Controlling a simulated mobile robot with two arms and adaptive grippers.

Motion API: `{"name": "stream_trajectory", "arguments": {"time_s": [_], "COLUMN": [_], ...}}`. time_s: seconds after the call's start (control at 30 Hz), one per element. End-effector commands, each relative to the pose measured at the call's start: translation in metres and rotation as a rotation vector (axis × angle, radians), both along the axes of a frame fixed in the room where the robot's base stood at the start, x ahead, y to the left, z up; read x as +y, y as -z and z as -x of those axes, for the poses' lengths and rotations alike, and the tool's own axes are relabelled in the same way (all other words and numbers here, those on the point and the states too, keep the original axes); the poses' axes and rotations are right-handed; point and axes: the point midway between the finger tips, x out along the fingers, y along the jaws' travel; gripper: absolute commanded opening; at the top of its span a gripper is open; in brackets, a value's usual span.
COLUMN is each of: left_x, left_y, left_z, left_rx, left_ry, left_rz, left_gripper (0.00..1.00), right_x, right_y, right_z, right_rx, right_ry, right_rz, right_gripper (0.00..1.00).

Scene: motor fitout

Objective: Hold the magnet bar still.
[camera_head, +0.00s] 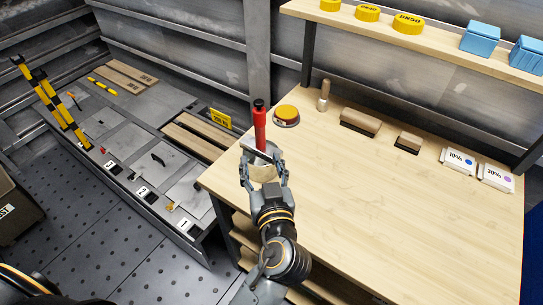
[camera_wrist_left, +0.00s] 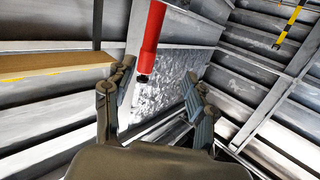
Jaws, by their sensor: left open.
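A red bar (camera_head: 260,130) with a black knob on top, which looks like the magnet bar, stands upright in the head view near the bench's left edge. In the left wrist view the red bar (camera_wrist_left: 151,38) comes in from the top, and its dark lower end hangs between and beyond the fingertips. My left gripper (camera_head: 263,168) is open around the area just below the bar. In the wrist view its fingers (camera_wrist_left: 158,95) are spread, with nothing visible clamped between them. I cannot tell whether they touch the bar. My right gripper is not in view.
The wooden bench (camera_head: 400,210) has a yellow-topped round piece (camera_head: 287,113), a wooden-handled tool (camera_head: 324,95), brown blocks (camera_head: 360,122) and white labelled boxes (camera_head: 458,160) along its back. A shelf (camera_head: 440,48) hangs above. The bench's middle and front are clear.

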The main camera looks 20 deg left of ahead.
Motion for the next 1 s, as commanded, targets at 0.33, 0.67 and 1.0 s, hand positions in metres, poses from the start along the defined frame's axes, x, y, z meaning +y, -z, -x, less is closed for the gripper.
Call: {"name": "stream_trajectory", "arguments": {"time_s": [0.33, 0.67, 1.0], "left_x": [-0.01, 0.017, 0.038], "left_y": [-0.036, -0.037, -0.034], "left_z": [-0.019, -0.076, -0.121], "left_rx": [-0.124, -0.122, -0.12], "left_ry": [0.011, 0.01, 0.012], "left_rz": [-0.014, -0.016, -0.013], "left_gripper": [0.56, 0.56, 0.56], "right_x": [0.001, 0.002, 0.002], "right_y": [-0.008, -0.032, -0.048], "right_z": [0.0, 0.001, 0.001], "right_rx": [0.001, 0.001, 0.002], "right_ry": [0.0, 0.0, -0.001], "right_rz": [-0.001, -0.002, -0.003], "right_gripper": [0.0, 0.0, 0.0]}}
